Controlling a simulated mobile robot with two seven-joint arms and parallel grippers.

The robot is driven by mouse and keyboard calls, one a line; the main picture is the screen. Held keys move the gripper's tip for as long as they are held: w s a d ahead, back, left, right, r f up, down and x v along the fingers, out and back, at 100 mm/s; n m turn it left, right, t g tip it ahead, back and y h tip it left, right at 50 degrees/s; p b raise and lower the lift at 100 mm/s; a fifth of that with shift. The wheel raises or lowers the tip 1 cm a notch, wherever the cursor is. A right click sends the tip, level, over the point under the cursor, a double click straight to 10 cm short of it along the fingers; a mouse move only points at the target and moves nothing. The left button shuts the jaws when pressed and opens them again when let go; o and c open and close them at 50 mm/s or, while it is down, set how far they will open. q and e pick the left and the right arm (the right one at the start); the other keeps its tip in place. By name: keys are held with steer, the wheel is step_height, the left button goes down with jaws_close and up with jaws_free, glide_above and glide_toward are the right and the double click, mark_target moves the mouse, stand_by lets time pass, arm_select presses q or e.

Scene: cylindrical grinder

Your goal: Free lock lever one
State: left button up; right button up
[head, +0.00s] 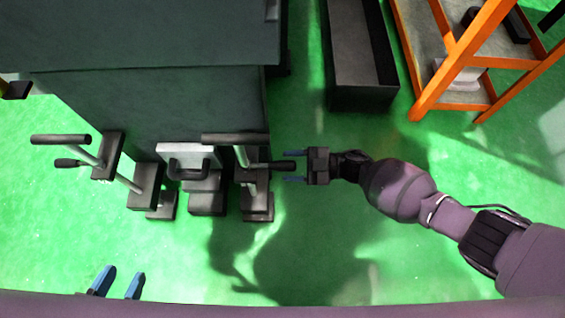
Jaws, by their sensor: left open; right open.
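Two lever assemblies with black handles stand at the front of the dark green machine. The right lever (272,166) has a short black grip pointing right, below a longer black bar (234,139). The left lever (68,162) has a similar short grip pointing left. I cannot tell from a label which is lock lever one. My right gripper (294,167) is open, its blue fingertips above and below the tip of the right lever's grip in the picture; contact cannot be told. My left gripper (118,283) is open and empty at the bottom left, only its blue fingers showing.
The machine body (165,95) fills the upper left. A grey block with a black handle (188,166) sits between the levers. A dark open bin (362,98) and an orange-framed rack (462,50) stand at the upper right. Green floor is clear at the lower middle.

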mark_target(270, 166)
steer(key=shift+a, duration=1.25)
jaws_close()
